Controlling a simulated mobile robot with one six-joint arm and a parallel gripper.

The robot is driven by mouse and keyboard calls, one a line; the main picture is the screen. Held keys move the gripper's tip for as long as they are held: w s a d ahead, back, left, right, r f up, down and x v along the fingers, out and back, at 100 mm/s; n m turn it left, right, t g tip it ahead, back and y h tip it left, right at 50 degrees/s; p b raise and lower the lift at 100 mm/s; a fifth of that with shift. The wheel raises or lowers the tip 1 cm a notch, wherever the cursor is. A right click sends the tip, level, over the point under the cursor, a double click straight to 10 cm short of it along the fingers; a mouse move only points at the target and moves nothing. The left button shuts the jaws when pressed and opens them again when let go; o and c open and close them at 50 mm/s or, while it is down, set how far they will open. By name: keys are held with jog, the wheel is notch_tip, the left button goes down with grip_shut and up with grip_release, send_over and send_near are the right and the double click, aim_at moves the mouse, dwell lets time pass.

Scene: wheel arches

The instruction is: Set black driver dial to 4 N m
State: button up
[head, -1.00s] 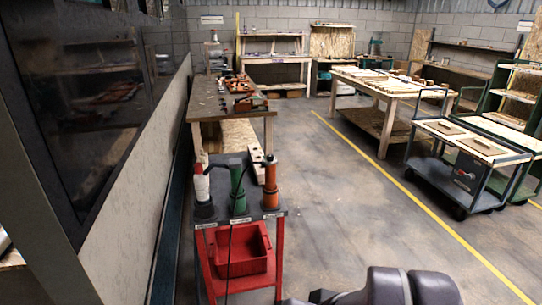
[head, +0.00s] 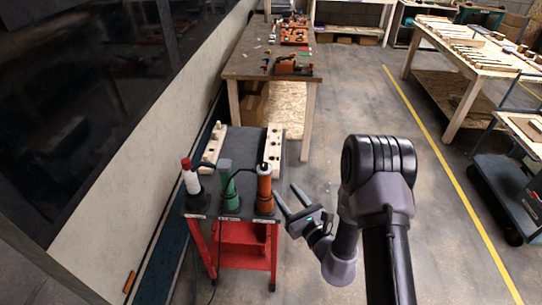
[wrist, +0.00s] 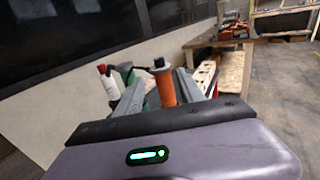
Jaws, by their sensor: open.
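Three upright tools stand in a row on a small cart: a white one with a red top (head: 191,180), a green one (head: 226,187) and an orange one (head: 264,190). Each has a dark base. I cannot pick out a black-bodied driver, and no dial or number is readable. My gripper (head: 285,190) is open and empty, just right of the orange tool, its fingers pointing toward the cart. In the wrist view the orange tool (wrist: 165,88) appears between the fingers, beyond them; the white tool (wrist: 109,85) is farther left.
A workbench (head: 258,62) stands behind. The wall runs along the left; open floor lies right of the cart.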

aim_at(266, 167)
jog(key=b+x, duration=0.1)
jog(key=x, duration=1.3)
jog(key=shift+w+a, duration=0.25)
jog(key=shift+a, duration=0.1)
grip_shut()
